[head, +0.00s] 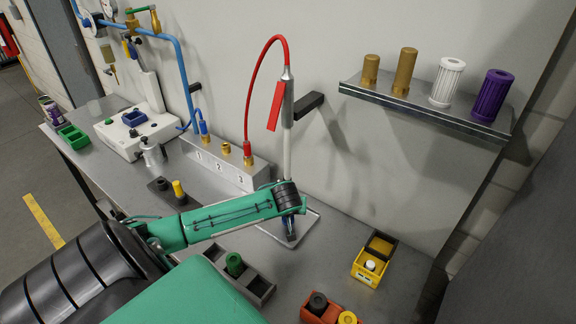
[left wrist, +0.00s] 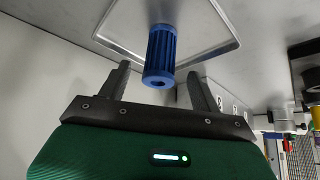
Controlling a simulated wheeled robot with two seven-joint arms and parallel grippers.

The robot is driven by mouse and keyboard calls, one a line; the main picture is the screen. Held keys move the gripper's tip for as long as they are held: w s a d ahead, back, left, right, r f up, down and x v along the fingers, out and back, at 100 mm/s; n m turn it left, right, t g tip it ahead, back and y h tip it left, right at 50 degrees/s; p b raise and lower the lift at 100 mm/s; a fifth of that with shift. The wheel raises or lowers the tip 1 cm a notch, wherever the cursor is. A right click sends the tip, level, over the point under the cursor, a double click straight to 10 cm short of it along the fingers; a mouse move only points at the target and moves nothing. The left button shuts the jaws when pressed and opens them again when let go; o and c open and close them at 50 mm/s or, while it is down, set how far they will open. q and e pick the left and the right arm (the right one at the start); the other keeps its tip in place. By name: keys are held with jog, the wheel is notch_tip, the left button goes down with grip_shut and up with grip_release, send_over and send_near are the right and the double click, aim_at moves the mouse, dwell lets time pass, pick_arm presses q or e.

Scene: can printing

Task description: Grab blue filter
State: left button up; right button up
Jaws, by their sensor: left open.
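The ribbed blue filter (left wrist: 161,52) shows in the left wrist view in front of a shallow metal tray (left wrist: 215,45). My left gripper (left wrist: 157,82) is open, with one finger on each side of the filter's near end and a gap showing on both sides. In the head view my left gripper (head: 291,232) is over the same tray (head: 310,226), below the white wand (head: 287,150). There my wrist hides most of the filter. My right gripper is not in view.
A wall shelf (head: 425,103) at upper right holds two brown filters, a white one and a purple one (head: 492,96). A numbered grey block (head: 215,160) with a red hose (head: 247,100) stands behind my arm. Yellow (head: 367,278) and red (head: 313,316) bins sit at front right.

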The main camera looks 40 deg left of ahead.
pick_arm(q)
jog(key=p+x, duration=0.1)
jog(key=x, duration=0.3)
jog(key=shift+w+a+f, duration=0.2)
jog(key=shift+w+f, duration=0.05)
jog(key=shift+f, duration=0.35)
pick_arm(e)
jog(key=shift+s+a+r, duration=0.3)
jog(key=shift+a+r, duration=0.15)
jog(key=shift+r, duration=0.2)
pick_arm(q)
jog(key=c, duration=1.2)
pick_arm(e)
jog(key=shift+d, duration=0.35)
pick_arm(q)
jog(key=shift+s+r, duration=0.1)
jog(key=shift+r, duration=0.05)
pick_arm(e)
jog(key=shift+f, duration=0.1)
